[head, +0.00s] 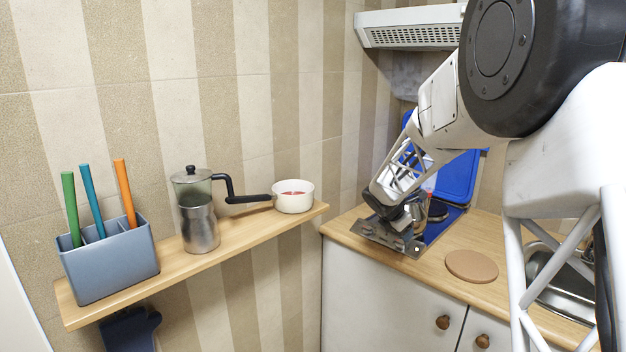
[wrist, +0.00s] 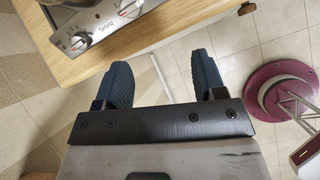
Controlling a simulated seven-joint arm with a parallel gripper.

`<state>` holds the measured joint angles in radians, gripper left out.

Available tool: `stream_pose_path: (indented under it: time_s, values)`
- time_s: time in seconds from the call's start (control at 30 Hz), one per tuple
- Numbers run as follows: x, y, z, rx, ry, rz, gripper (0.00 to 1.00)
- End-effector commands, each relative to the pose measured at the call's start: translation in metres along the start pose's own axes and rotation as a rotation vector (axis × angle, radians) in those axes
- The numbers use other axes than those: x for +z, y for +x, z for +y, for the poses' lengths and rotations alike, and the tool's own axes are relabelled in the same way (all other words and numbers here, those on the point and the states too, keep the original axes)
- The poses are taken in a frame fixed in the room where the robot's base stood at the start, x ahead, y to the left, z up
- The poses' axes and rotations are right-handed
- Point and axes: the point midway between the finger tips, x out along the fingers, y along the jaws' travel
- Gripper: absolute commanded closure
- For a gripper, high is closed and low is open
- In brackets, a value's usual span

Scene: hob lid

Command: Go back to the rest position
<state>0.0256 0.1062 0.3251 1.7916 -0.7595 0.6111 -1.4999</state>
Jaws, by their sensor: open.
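In the wrist view my gripper (wrist: 162,78) is open, its two blue ridged fingers well apart with nothing between them. Beyond the fingers are the counter's front edge and the tiled floor. The hob's steel control panel (wrist: 97,30) with its knobs lies at the upper left, apart from the fingers. In the head view my arm reaches down to the hob (head: 382,239), and my fingers cannot be made out there. The blue hob lid (head: 457,179) stands raised at the back, partly hidden by my arm.
A wooden shelf (head: 240,238) on the left holds a blue utensil holder (head: 110,265), a metal pot (head: 200,225) and a white pan (head: 293,198). A round cork mat (head: 471,266) lies right of the hob, before the sink (head: 560,285). A range hood (head: 410,30) hangs above.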

Motion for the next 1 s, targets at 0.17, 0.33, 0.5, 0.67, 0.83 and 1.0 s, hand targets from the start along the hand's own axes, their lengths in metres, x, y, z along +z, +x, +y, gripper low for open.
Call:
stream_pose_path:
  time_s: [0.17, 0.33, 0.5, 0.67, 0.83, 1.0]
  values:
    - [-0.004, -0.047, -0.035, -0.014, 0.209, 0.025, 0.36]
    - [-0.013, -0.086, -0.069, -0.033, 0.41, 0.053, 0.36]
    - [-0.024, -0.122, -0.104, -0.056, 0.61, 0.081, 0.36]
    - [-0.038, -0.154, -0.139, -0.082, 0.795, 0.109, 0.36]
    - [-0.055, -0.185, -0.176, -0.115, 0.989, 0.139, 0.36]
    - [-0.074, -0.213, -0.213, -0.152, 1.181, 0.169, 0.36]
